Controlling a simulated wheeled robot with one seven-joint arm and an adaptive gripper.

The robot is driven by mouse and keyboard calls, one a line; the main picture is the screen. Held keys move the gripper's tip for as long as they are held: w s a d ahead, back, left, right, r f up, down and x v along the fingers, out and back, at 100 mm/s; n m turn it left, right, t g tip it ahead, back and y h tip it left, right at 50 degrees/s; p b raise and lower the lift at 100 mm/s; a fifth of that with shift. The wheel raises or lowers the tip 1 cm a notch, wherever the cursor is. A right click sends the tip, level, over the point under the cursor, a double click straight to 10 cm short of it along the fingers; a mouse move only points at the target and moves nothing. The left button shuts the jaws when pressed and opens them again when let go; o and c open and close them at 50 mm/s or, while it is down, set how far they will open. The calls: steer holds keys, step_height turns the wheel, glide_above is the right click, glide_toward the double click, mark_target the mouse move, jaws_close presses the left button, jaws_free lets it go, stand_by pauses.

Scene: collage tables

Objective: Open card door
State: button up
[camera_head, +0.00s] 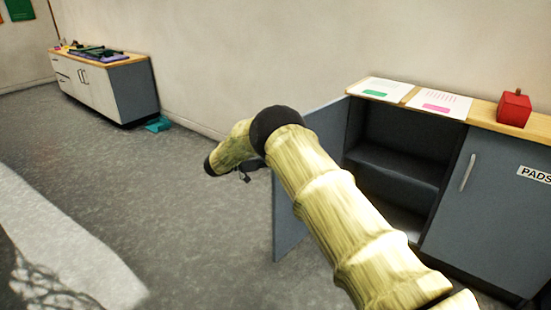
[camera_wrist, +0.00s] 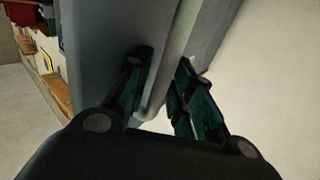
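The grey cabinet's left door (camera_head: 291,215) stands swung wide open, and the dark shelved inside shows. No label shows on this door, so I cannot confirm it is the card door. My arm crosses in front of it, and my gripper (camera_head: 245,174) is at the door's outer side, small and dark in the head view. In the wrist view, my gripper (camera_wrist: 165,62) has its fingers apart on either side of a pale bar-like handle (camera_wrist: 150,108) on the grey door (camera_wrist: 100,45). I cannot tell whether either finger touches the handle.
The closed right door (camera_head: 490,210) bears a PADS label (camera_head: 535,175). Papers (camera_head: 440,101) and a red box (camera_head: 514,108) lie on the wooden top. Another cabinet (camera_head: 105,88) stands by the wall at the far left. The grey floor (camera_head: 150,190) between is mostly clear.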

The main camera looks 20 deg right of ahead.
steer(key=shift+a+f, duration=0.1)
steer(key=shift+a, duration=0.5)
steer(key=shift+a+f, duration=0.1)
steer(key=shift+a, duration=0.05)
steer(key=a, duration=0.4)
steer(key=w+a, duration=0.1)
steer(key=a, duration=0.6)
steer(key=shift+w+a, duration=0.15)
steer(key=shift+a, duration=0.25)
